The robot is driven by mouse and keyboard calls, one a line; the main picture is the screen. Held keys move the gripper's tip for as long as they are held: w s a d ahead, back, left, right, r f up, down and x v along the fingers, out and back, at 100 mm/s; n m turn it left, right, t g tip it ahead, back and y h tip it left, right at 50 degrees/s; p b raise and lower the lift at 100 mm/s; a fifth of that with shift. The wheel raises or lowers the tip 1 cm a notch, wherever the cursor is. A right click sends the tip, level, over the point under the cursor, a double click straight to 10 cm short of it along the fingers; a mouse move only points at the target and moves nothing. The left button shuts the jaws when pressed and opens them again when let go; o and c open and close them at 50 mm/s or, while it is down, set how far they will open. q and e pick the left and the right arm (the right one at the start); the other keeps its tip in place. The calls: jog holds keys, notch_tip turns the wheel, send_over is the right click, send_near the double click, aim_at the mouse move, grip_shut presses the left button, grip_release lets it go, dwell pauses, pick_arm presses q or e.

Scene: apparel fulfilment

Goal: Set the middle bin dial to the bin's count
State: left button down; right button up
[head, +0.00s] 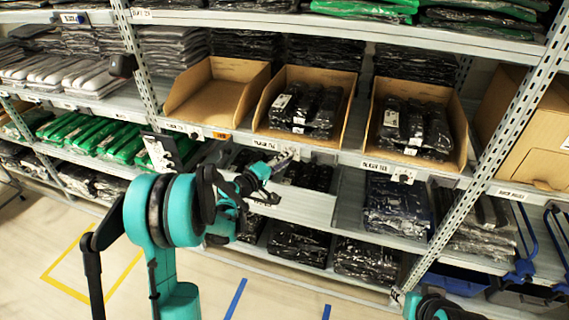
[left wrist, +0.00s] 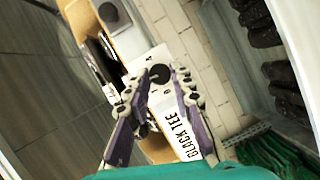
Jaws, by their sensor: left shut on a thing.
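The middle bin (head: 258,118) is an open cardboard bin on the shelf, holding several dark plastic-wrapped packages (head: 318,108). Its dial sits on the shelf edge below, mostly hidden behind my gripper in the head view. In the left wrist view the dial's round black knob (left wrist: 160,73) lies between my fingertips, beside a "BLACK TEE" label (left wrist: 185,137). My left gripper (head: 288,160) is shut on this knob; its fingers also show in the left wrist view (left wrist: 161,82). The dial's reading is not legible. My right gripper is not in view.
An empty cardboard bin (head: 188,103) stands left, and a filled bin (head: 459,140) right, with its own dial (head: 404,178) below. Shelves above and below hold wrapped garments. A perforated upright (head: 497,135) stands at right. The floor in front is clear, with tape marks.

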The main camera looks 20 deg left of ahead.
pick_arm(q)
jog(key=shift+f+n+t, duration=0.1)
jog(key=shift+n+t, duration=0.2)
jog(key=shift+n, duration=0.3)
jog(key=shift+b, duration=0.3)
jog(key=c, duration=1.3)
grip_release()
jog(key=v, duration=1.2)
jog(key=shift+a, duration=0.1)
